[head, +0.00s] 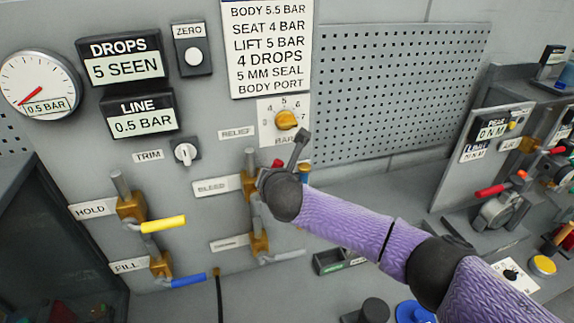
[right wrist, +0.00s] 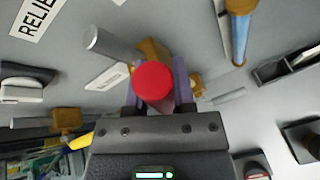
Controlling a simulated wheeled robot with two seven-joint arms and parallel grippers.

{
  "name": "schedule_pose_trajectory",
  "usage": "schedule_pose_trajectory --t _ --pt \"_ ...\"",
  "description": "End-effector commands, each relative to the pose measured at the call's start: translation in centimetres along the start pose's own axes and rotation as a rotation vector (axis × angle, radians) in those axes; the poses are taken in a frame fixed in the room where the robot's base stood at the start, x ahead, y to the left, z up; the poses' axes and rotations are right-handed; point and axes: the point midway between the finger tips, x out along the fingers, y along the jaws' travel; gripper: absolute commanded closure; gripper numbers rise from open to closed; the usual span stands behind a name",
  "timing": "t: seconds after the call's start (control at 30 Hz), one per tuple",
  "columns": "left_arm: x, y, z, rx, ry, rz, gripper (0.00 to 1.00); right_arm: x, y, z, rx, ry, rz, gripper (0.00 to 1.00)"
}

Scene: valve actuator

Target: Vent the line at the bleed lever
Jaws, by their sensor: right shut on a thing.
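The bleed valve stands on the panel beside the label BLEED (head: 212,186). Its red lever shows as a small red end (head: 278,163) above my wrist in the head view, and as a round red tip (right wrist: 153,84) in the right wrist view. My right gripper (right wrist: 157,95) is shut on the red lever, with one purple finger on each side. In the head view my dark wrist (head: 282,194) covers most of the lever and valve body. The line display (head: 140,114) reads 0.5 BAR, and the round gauge (head: 40,85) also reads 0.5 BAR. My left gripper is not in view.
The yellow hold lever (head: 163,224) and blue fill lever (head: 188,280) are at left. A grey lever (head: 283,257) sits below the bleed valve. The yellow relief knob (head: 286,120) is close above my wrist. The drops display (head: 122,60) reads 5 SEEN.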

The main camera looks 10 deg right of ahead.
Motion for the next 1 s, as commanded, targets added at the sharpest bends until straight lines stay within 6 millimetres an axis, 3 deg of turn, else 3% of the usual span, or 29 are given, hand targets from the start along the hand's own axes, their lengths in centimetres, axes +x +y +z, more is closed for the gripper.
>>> schedule_pose_trajectory --t 0.1,0.43,1.0 --pt "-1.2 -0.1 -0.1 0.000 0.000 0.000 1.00 -0.3 1.0 0.0 -0.083 -0.023 -0.035 1.00" --pt "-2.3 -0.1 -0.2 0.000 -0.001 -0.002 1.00 -0.4 2.2 -0.4 -0.251 -0.071 -0.105 1.00" --pt "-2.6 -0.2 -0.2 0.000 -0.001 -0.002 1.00 -0.4 2.5 -0.8 -0.318 -0.088 -0.135 1.00"
